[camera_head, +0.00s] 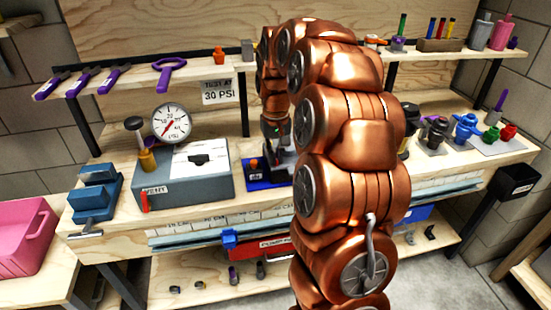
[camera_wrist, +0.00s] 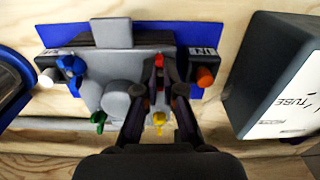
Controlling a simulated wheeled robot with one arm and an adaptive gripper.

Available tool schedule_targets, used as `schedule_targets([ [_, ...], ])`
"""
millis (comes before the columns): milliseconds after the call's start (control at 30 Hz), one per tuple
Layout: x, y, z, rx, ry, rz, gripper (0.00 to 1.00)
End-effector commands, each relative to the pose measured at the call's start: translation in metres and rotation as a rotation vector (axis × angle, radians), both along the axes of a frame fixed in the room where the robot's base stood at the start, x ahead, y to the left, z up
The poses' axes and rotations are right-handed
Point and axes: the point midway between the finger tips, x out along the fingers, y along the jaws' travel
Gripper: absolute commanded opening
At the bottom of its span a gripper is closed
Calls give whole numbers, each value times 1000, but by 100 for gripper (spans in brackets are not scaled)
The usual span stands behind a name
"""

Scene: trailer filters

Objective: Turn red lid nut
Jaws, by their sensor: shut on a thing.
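In the wrist view, a grey fixture (camera_wrist: 112,68) sits on a blue plate (camera_wrist: 208,38) on the wooden bench. A small red part (camera_wrist: 160,74), which looks like the red lid nut, shows between the fingertips of my gripper (camera_wrist: 160,85). My gripper points at the fixture and is shut on this part, which is partly hidden by the dark fingers. In the head view, my gripper (camera_head: 275,130) is above the fixture, and my copper arm hides much of it. The blue plate (camera_head: 258,184) shows there beside the arm.
An orange knob (camera_wrist: 205,77), a white end (camera_wrist: 47,77), a green part (camera_wrist: 98,118) and a yellow part (camera_wrist: 159,120) surround the fingers. A grey box (camera_wrist: 275,75) stands close at right. In the head view, a gauge box (camera_head: 185,178) is left of the fixture, under a shelf (camera_head: 130,80).

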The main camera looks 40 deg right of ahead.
Motion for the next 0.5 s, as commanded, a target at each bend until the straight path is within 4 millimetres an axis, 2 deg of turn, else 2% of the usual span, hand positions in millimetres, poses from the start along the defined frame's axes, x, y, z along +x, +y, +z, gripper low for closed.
schedule_targets([
  [500,-1,1,-1,3,2,-49,0],
])
